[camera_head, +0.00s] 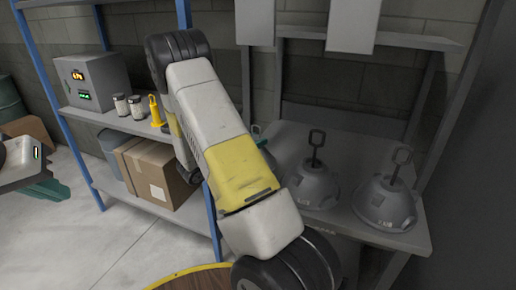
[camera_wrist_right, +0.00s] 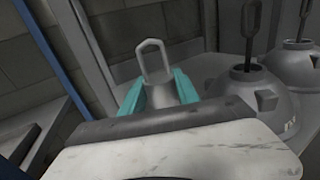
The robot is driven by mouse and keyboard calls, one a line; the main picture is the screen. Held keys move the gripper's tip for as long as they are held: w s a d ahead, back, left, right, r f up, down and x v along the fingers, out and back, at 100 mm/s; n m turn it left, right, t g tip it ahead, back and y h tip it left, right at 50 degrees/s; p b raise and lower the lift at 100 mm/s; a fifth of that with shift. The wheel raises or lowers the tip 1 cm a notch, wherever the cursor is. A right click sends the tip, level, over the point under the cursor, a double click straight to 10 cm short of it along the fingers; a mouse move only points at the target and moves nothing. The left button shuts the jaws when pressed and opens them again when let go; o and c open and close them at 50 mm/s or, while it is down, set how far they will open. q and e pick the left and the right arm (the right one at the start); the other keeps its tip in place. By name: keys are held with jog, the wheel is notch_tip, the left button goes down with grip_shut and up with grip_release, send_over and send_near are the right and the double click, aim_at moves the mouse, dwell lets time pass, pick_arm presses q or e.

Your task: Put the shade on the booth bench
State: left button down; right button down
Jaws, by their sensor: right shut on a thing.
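Several grey dome shades with upright loop handles show. One shade (camera_head: 314,187) and another shade (camera_head: 384,205) stand upright on the grey booth bench (camera_head: 345,150); they also show at the right of the right wrist view. In that view my right gripper (camera_wrist_right: 159,92) has its teal fingers closed on either side of a third shade's neck, below its loop handle (camera_wrist_right: 154,62). In the head view my right arm hides most of that shade; I cannot tell whether it touches the bench. My left gripper (camera_head: 45,188) is at the left edge, away from the bench, its jaws unclear.
A blue-posted shelf on the left holds a grey control box (camera_head: 92,80), two jars (camera_head: 128,106), a yellow item (camera_head: 155,110) and, below, a cardboard box (camera_head: 152,172). Two pale panels hang above the bench. A round wooden top (camera_head: 195,280) is at the bottom.

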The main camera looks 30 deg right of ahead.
jog(key=shift+f, duration=2.95)
jog(key=shift+f, duration=0.1)
jog(key=c, duration=0.9)
grip_release()
